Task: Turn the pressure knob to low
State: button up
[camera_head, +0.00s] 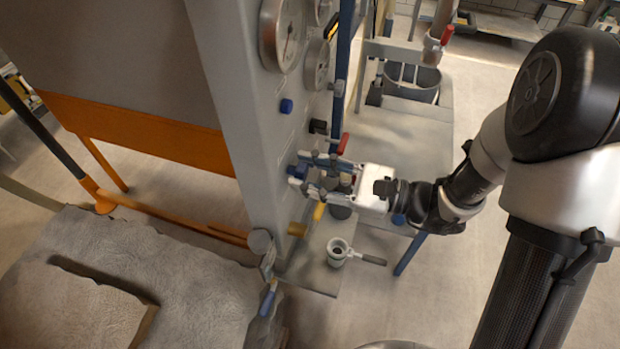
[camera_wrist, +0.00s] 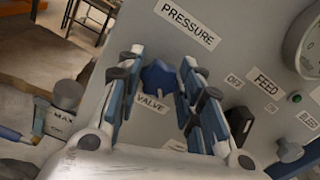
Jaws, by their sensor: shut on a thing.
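The pressure knob (camera_wrist: 160,78) is blue and sits on the grey panel under a PRESSURE label (camera_wrist: 188,22) in the wrist view. Part of a VALVE label shows just below it. My gripper (camera_wrist: 163,60) has one finger on each side of the knob and is shut on it. In the head view my gripper (camera_head: 298,170) reaches the panel from the right, its fingertips around the blue knob, which they partly cover. No low mark can be read, and the knob's setting cannot be told.
In the head view, a red lever (camera_head: 343,143), a yellow handle (camera_head: 318,212) and a grey cup (camera_head: 338,250) are close to my gripper. Gauges (camera_head: 282,35) are higher up.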

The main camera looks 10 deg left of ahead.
jog(key=n+b, duration=0.3)
jog(key=b, duration=0.1)
jog(key=shift+f+n, duration=0.25)
jog(key=shift+n, duration=0.15)
jog(key=n+b, duration=0.3)
jog(key=b, duration=0.2)
jog(key=shift+s+f+n, duration=0.1)
jog(key=shift+n, duration=0.2)
jog(key=n+b, duration=0.4)
jog(key=b, duration=0.2)
jog(key=shift+f+n, duration=0.1)
jog(key=shift+n, duration=0.2)
jog(key=n+b, duration=0.2)
jog(key=b, duration=0.1)
jog(key=shift+n, duration=0.3)
jog(key=n, duration=0.3)
jog(key=shift+n, duration=0.3)
jog(key=n, duration=0.3)
jog(key=shift+n, duration=0.3)
jog(key=n, duration=0.6)
jog(key=shift+n, duration=0.3)
